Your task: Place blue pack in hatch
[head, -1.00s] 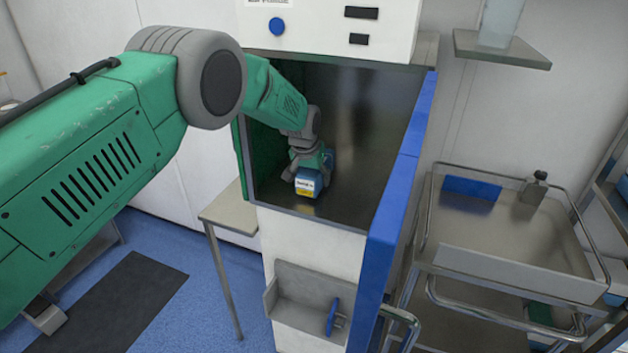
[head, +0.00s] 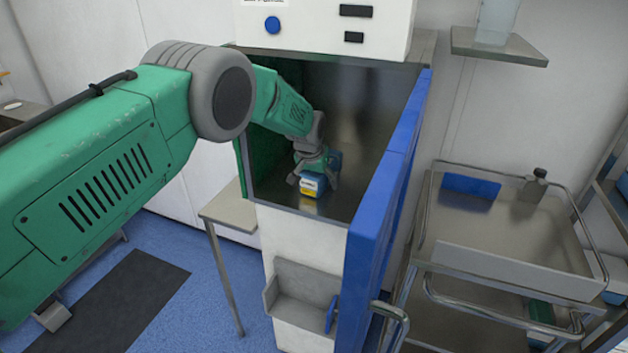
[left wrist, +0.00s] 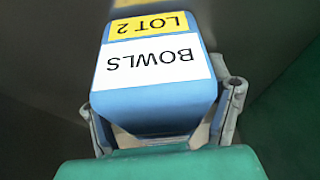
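The blue pack (head: 312,187) is inside the open hatch (head: 300,207), low over its metal floor near the front left. I cannot tell whether it touches the floor. In the left wrist view the blue pack (left wrist: 155,100) fills the middle, with a white label reading BOWLS and a yellow one reading LOT 2. My left gripper (head: 313,174) reaches in from the left and is shut on the pack. In the wrist view its fingers (left wrist: 162,112) lie along both sides of the pack. My right gripper is not in view.
The blue hatch door (head: 385,210) stands open on the right. A white panel with a blue button (head: 273,25) is above the opening. A metal trolley (head: 500,240) stands at right, a small side table (head: 222,206) at left. The hatch's right half is clear.

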